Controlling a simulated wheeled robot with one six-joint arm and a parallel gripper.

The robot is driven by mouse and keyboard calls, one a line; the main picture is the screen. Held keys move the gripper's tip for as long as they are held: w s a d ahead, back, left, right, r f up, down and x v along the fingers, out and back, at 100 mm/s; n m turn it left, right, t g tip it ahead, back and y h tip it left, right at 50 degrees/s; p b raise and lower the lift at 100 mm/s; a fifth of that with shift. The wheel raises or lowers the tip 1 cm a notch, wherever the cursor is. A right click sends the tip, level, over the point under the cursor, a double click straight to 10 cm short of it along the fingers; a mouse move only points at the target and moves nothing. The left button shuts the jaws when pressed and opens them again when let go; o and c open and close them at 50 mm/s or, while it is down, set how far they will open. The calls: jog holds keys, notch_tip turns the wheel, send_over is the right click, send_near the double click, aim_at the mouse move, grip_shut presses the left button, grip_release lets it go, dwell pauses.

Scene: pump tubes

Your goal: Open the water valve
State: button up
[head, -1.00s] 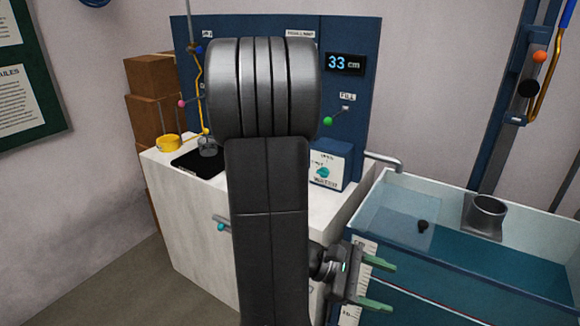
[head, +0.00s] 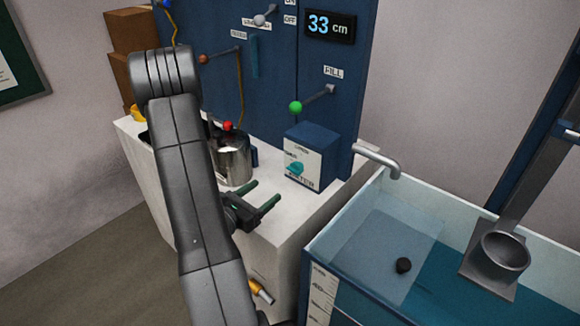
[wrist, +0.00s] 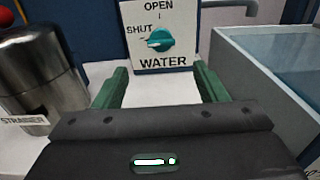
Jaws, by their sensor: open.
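The water valve is a teal knob (head: 295,169) on the white front plate of a blue box on the counter. In the wrist view the knob (wrist: 157,41) sits between the words OPEN, SHUT and WATER. Its narrow end points left toward SHUT. My gripper (head: 265,197) is open and empty, in front of and to the left of the box, apart from the knob. In the wrist view its green fingers (wrist: 160,88) are spread, with the knob ahead between them. Nothing hides the knob.
A metal strainer pot (head: 232,160) with a red knob stands left of the box. A green-tipped FILL lever (head: 296,107) is on the panel above. A spout (head: 378,158) reaches over the water tank (head: 350,205) at the right. The display (head: 330,25) reads 33 cm.

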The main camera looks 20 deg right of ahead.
aim_at(292, 172)
jog(key=p+x, duration=0.3)
jog(key=x, duration=1)
jog(key=shift+s, duration=0.15)
jog(key=c, duration=1)
